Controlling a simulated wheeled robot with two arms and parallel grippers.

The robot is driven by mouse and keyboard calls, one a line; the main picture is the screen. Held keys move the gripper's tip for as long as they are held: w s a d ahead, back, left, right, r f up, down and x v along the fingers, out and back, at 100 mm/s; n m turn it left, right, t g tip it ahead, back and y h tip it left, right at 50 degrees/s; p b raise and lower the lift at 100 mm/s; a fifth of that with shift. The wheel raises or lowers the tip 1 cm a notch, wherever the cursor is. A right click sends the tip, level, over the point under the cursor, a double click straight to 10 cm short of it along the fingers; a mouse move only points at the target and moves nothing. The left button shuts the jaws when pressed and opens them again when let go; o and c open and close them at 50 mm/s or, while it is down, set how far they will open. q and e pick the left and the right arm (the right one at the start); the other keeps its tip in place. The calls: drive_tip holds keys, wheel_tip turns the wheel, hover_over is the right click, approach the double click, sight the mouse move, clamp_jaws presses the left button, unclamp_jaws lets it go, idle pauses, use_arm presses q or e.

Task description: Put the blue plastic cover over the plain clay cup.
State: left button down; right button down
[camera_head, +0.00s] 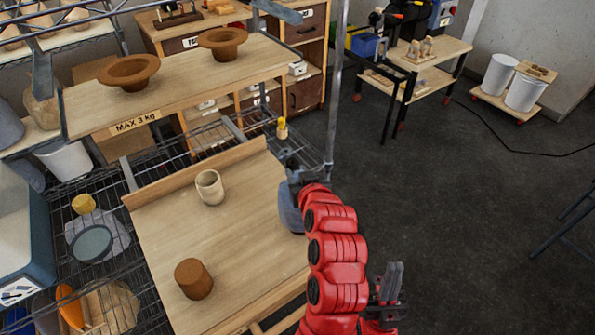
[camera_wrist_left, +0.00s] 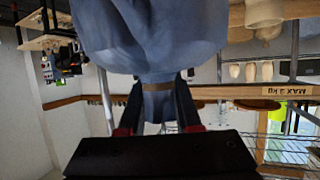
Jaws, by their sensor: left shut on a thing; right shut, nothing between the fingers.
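The blue plastic cover (camera_head: 288,208) hangs at the right edge of the wooden board, partly hidden behind my red arm. It fills the top of the left wrist view (camera_wrist_left: 150,35). My left gripper (camera_head: 290,178) is shut on a narrow part of it, seen between the fingers in the left wrist view (camera_wrist_left: 158,100). A pale clay cup (camera_head: 209,187) stands upright on the board, left of the cover and apart from it. A brown clay cup (camera_head: 194,279) stands nearer the front, seemingly upside down. My right gripper (camera_head: 391,284) is shut and empty, off to the right.
A raised shelf (camera_head: 185,85) marked "MAX 3 kg" with two brown bowls is behind the board (camera_head: 245,220). A wire rack (camera_head: 125,265) with a grey-green lid (camera_head: 91,243) lies left. A metal post (camera_head: 337,90) stands behind my left gripper. Open floor lies right.

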use_arm(q)
drive_tip(key=shift+f+b, duration=1.7)
drive_tip(key=shift+f, duration=0.7)
drive_tip(key=shift+f+b, duration=0.35)
drive_tip(key=shift+f, duration=0.05)
drive_tip(key=c, duration=0.5)
unclamp_jaws()
